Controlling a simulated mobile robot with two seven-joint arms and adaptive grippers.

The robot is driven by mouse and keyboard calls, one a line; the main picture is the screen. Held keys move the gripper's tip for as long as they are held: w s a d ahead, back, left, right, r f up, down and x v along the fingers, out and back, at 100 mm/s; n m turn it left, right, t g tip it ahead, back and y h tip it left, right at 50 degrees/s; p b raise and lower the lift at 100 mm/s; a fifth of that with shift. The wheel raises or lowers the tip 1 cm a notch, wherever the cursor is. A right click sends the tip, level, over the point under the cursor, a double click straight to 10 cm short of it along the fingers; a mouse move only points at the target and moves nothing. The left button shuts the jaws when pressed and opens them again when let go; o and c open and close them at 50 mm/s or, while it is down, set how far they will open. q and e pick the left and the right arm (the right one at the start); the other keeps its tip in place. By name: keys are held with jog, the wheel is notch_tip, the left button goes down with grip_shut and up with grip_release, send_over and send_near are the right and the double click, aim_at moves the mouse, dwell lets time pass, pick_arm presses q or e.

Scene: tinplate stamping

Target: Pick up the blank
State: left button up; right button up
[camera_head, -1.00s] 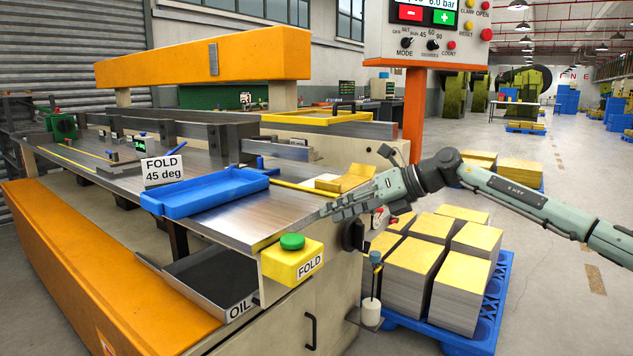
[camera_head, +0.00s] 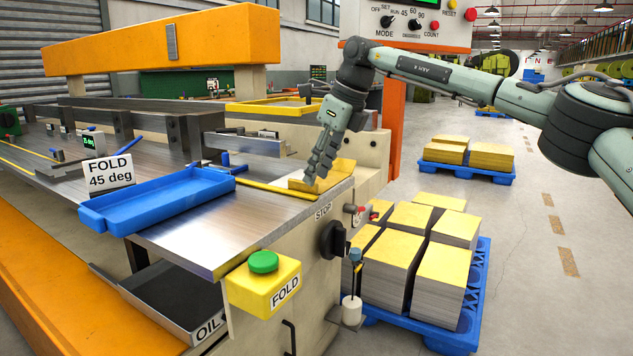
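A gold-yellow piece (camera_head: 340,170), probably the blank, lies at the right end of the machine's steel table (camera_head: 215,235), with a raised flap at its back. My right gripper (camera_head: 314,172) reaches in from the right and points down at the left part of the piece. Its fingertips overlap the piece in the picture; whether they touch it cannot be told. The fingers are seen from the side and hide part of the piece, so their opening is unclear. My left gripper is out of view.
A blue tray (camera_head: 155,203) and a "FOLD 45 deg" sign (camera_head: 109,174) are left of the piece. A yellow FOLD box with a green button (camera_head: 263,262) sits at the table's front corner. A control panel (camera_head: 408,22) stands behind. Stacked sheets (camera_head: 392,272) fill a blue pallet at right.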

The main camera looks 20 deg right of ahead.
jog(key=shift+x, duration=1.35)
jog(key=shift+w+r, duration=0.1)
grip_shut()
